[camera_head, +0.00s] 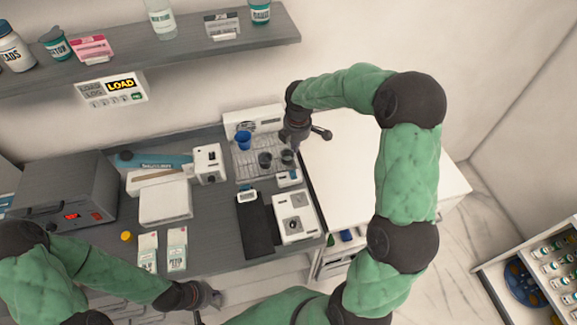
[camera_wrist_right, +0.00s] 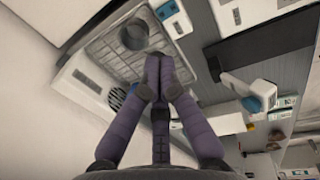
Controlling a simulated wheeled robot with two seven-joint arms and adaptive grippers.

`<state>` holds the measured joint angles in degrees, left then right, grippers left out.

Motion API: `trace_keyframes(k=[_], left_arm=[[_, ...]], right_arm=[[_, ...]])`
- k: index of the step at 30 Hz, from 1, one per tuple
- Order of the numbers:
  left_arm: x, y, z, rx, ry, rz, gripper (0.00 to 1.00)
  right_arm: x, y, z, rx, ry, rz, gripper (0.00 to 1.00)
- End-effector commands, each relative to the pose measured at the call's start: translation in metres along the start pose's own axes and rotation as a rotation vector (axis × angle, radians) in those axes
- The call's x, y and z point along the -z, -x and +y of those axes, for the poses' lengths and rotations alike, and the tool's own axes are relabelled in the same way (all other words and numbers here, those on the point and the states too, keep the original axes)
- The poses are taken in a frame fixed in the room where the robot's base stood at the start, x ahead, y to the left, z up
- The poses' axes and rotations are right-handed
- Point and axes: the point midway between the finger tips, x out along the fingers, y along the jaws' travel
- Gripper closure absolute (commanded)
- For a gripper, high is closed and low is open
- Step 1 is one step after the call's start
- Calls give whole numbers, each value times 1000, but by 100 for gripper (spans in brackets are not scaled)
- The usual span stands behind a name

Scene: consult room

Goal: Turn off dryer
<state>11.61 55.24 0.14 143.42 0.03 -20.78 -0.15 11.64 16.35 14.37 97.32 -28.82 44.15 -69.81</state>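The white unit with a wire rack (camera_head: 250,165) at the back of the counter looks like the dryer. Its upright white panel (camera_head: 262,121) has a dark slot or display. A blue cup (camera_head: 243,140) and dark cups (camera_head: 265,160) stand on the rack. My right gripper (camera_head: 291,148) is at the right end of this unit, close to the panel. In the right wrist view its fingers (camera_wrist_right: 160,68) are together with nothing seen between them, above the rack (camera_wrist_right: 108,48); a round black grille (camera_wrist_right: 117,98) shows beside them. My left gripper (camera_head: 207,298) is low at the counter's front; its fingers are unclear.
A dark box with a red display (camera_head: 70,216) stands at left. White devices (camera_head: 166,202), a black pad (camera_head: 256,225) and bottles fill the counter. The white surface (camera_head: 365,165) at right is mostly clear.

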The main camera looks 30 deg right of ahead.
Motion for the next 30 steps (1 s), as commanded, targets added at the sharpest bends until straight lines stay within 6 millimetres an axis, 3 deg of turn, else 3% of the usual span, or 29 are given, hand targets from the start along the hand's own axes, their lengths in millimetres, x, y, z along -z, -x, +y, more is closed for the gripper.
trace_keyframes(k=[4,20,30], left_arm=[[0,-11,-4,0,0,0,100],[0,-11,-4,0,0,0,100],[0,-14,-5,0,0,0,100]], right_arm=[[0,-10,-1,-1,0,0,100],[0,-16,-1,0,0,0,100],[0,-69,-2,4,0,0,100]])
